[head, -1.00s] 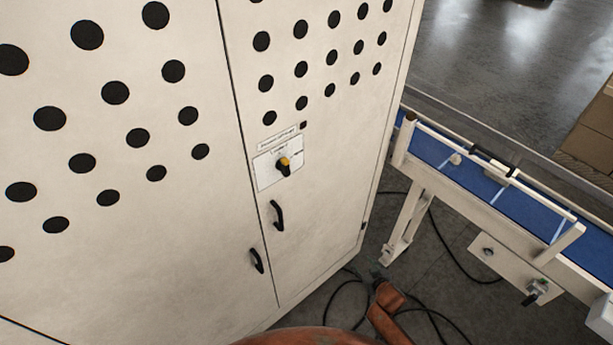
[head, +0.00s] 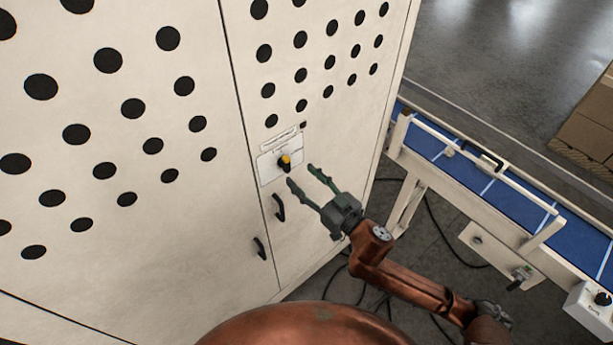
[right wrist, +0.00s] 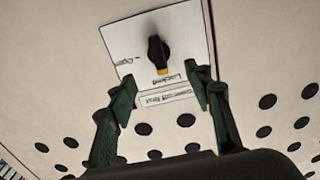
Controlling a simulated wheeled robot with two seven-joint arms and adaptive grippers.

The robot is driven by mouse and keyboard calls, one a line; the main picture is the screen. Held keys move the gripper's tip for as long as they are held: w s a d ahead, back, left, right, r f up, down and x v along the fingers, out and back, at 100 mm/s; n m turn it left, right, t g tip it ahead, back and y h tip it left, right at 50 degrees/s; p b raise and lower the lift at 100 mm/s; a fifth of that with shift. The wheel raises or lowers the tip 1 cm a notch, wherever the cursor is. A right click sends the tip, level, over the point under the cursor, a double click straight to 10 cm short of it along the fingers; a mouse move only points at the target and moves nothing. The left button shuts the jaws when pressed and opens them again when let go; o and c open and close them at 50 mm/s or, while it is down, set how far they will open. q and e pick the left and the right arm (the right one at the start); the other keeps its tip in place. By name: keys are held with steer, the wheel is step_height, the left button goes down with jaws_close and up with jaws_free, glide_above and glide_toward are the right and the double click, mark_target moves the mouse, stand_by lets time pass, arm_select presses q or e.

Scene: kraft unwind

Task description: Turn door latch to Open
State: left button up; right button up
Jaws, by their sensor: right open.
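The door latch (head: 285,162) is a small black knob with a yellow tip on a white label plate (head: 268,171) on the cabinet door. In the right wrist view the latch (right wrist: 157,50) lies beyond and between the fingertips, its yellow end towards the "Locked" wording. My right gripper (head: 302,174) is open and empty, just right of and below the latch in the head view. It also shows in the right wrist view (right wrist: 163,90), its fingers apart and not visibly touching the latch. My left gripper is not in view.
Two black door handles, one upper (head: 278,207) and one lower (head: 260,247), stick out below the latch. The cabinet (head: 200,240) has round black holes. A blue conveyor (head: 490,185) stands at the right, with cables on the floor near it.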

mark_target(290, 164)
steer(key=p+x, duration=0.1)
steer(key=x, duration=0.6)
steer(key=shift+w+a+p, duration=0.15)
steer(key=shift+w+p, duration=0.1)
steer(key=shift+p, duration=0.1)
steer(key=c, duration=1.2)
steer(key=m+p, duration=0.2)
steer(key=m, duration=0.2)
steer(key=shift+w, duration=0.1)
steer(key=shift+c, duration=0.2)
steer(key=shift+m, duration=0.3)
steer(key=shift+f, duration=0.1)
